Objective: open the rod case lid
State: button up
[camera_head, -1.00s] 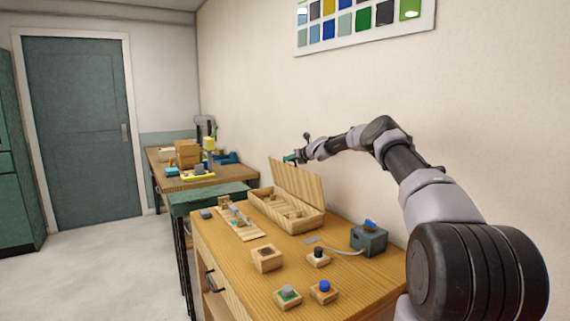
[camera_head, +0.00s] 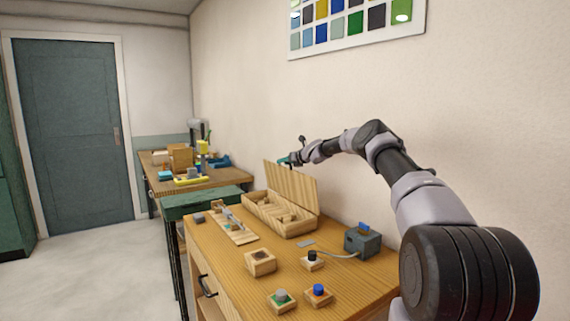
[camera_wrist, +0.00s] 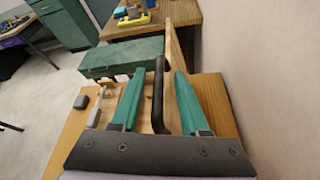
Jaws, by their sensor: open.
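The wooden rod case (camera_head: 281,221) stands on the wooden table. Its lid (camera_head: 291,187) is raised and stands roughly upright along the wall side, so the case interior with its dividers shows. My gripper (camera_head: 287,161) is at the top far corner of the lid in the head view. In the wrist view my gripper (camera_wrist: 158,90) is open, with one green finger on each side of a dark bar (camera_wrist: 158,95). The lid's edge (camera_wrist: 172,55) shows beyond the fingers. I cannot tell whether a finger touches the lid.
A wooden rack (camera_head: 235,225) lies left of the case. A wooden block (camera_head: 260,262), small button blocks (camera_head: 318,293) and a grey box with a cable (camera_head: 362,241) stand nearer. A green-topped stand (camera_head: 200,203) adjoins the table's far end. The wall is close on the right.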

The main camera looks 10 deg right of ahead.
jog(key=v, duration=1)
jog(key=shift+s+d+r, duration=0.15)
jog(key=shift+s+d, duration=0.05)
jog(key=shift+s, duration=0.15)
